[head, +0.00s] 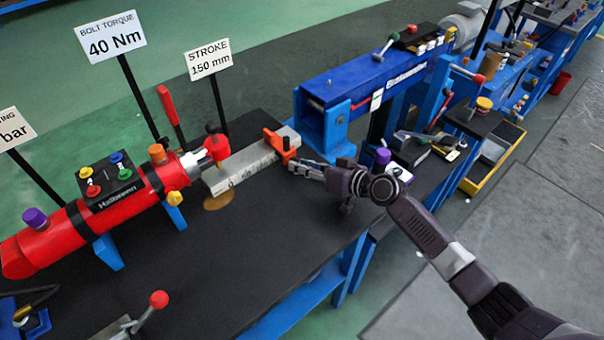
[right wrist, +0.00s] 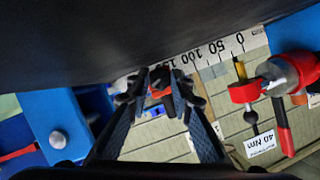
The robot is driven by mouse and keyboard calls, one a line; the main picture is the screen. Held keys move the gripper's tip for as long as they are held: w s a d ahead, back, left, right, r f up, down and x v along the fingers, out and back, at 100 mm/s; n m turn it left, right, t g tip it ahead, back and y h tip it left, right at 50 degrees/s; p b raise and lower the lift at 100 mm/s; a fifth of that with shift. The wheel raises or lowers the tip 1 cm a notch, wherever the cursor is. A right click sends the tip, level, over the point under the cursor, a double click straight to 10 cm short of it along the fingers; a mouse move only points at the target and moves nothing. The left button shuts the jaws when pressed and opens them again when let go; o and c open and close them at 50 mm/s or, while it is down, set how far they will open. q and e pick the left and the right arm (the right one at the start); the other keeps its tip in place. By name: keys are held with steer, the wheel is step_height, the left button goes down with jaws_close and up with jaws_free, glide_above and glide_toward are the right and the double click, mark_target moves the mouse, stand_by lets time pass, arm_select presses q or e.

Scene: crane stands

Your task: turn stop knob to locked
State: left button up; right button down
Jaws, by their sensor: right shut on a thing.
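The orange stop knob (head: 278,146) sits on the grey metal rail (head: 247,166), near its right end. My right gripper (head: 297,166) reaches it from the right, and its fingers are at the knob. In the right wrist view, the two fingers (right wrist: 160,82) are closed around the orange and dark stop knob (right wrist: 159,92), which is partly hidden between them. A white scale (right wrist: 215,50) with 0, 50, 100 and 150 lies along the rail. I cannot read a locked or unlocked mark. My left gripper is not in view.
A red cylinder (head: 55,240) with coloured knobs is left of the rail. A blue press (head: 375,85) is behind. Signs (head: 208,60) stand at the back.

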stand_by(0.3)
steer(key=c, duration=1.7)
jaws_free()
